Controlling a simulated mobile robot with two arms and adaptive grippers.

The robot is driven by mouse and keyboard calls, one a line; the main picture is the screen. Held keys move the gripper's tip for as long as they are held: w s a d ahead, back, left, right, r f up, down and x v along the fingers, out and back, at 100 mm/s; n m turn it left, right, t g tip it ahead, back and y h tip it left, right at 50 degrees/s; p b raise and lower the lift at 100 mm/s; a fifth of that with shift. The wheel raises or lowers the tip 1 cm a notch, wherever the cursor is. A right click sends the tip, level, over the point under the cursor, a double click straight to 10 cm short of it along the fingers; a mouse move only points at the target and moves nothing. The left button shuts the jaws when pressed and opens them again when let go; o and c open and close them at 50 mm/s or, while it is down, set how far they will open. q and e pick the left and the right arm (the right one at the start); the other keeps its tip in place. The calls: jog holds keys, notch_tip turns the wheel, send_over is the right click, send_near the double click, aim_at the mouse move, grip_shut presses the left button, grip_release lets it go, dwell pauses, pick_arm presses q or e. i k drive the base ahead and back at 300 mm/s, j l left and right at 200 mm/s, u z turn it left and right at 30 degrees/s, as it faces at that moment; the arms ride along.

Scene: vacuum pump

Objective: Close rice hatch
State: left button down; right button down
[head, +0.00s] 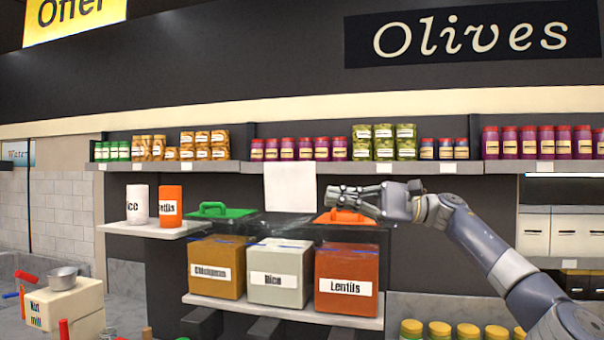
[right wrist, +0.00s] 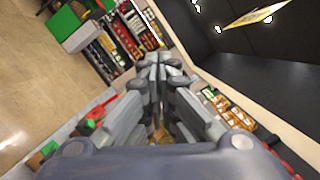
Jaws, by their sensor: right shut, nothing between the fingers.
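The rice bin (head: 278,287) stands in the middle of the lower shelf, between the chickpeas bin (head: 217,270) and the lentils bin (head: 346,280). A white panel (head: 290,187), which looks like the rice hatch, stands upright above the rice bin, so its top is open. The green hatch (head: 222,211) and the orange hatch (head: 346,217) lie flat. My right gripper (head: 334,194) is shut and empty, just right of the white panel and above the orange hatch; I cannot tell whether it touches either. It also shows in the right wrist view (right wrist: 160,68). My left gripper is out of view.
A shelf of jars (head: 384,142) runs behind and above the bins. White and orange containers (head: 170,205) stand on a small shelf at left. A nut mill (head: 62,302) is at lower left, and several yellow-lidded jars (head: 440,330) are at lower right.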

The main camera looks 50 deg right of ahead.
aim_at(289, 186)
jog(key=i+l, duration=0.2)
jog(key=l, duration=0.2)
jog(key=i+l, duration=0.25)
jog(key=l, duration=0.15)
jog(key=i+l, duration=0.2)
jog(key=l, duration=0.2)
jog(key=i+l, duration=0.25)
jog(key=l, duration=0.15)
jog(key=i+l, duration=0.2)
jog(key=l, duration=0.2)
